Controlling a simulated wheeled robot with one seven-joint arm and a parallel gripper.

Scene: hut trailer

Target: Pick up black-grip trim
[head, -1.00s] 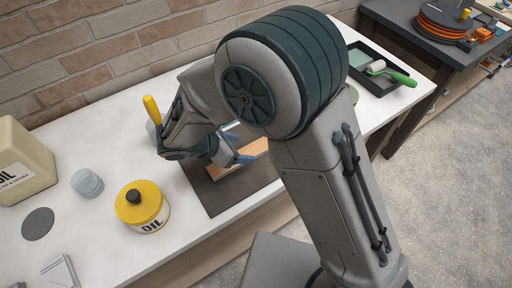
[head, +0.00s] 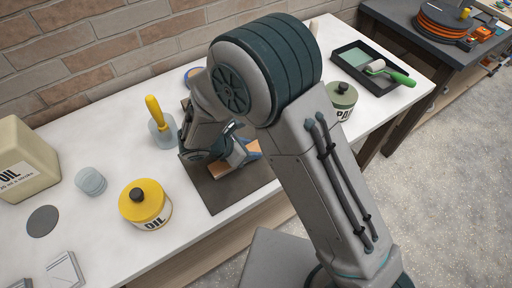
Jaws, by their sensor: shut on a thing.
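My gripper (head: 238,158) is low over the dark mat (head: 222,197) on the white bench, pointing down. Its blue fingertips are shut across a wooden strip (head: 219,171), which I take to be the black-grip trim. The strip's light wood shows on both sides of the fingers, at or just above the mat. No black grip shows; my wrist and arm hide part of the strip. I cannot tell whether it is lifted clear.
A yellow-handled scraper (head: 156,118) stands just left of my wrist. A yellow oil tin (head: 144,204) is to the left, a green tin (head: 342,98) behind my arm. A paint tray (head: 372,66) lies at the back right. The bench's front edge is close to the mat.

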